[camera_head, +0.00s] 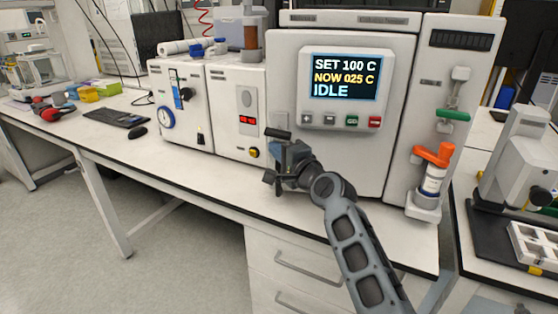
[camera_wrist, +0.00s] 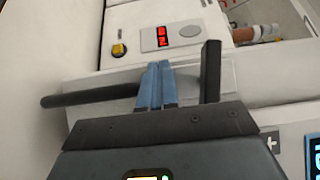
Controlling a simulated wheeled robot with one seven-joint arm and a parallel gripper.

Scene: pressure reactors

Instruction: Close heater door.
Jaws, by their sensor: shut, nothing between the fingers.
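The heater door (camera_head: 345,155) is the large white front panel with a screen reading SET 100 C, NOW 025 C, IDLE. A dark handle (camera_head: 277,133) shows at its left edge, partly hidden by my gripper. My gripper (camera_head: 275,168) is at that left edge, over the counter. In the wrist view its blue fingers (camera_wrist: 155,86) are together and empty, beside the dark handle bar (camera_wrist: 88,95) and a dark upright piece (camera_wrist: 210,70). I cannot tell whether they touch. A white edge of the door (camera_wrist: 258,82) shows behind. I cannot tell whether the door is fully shut.
White instrument units (camera_head: 237,110) stand to the left of the heater. An orange-topped valve fitting (camera_head: 432,165) is on the right. The white counter (camera_head: 190,165) is clear in front of the units, with a keyboard (camera_head: 115,117) farther left.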

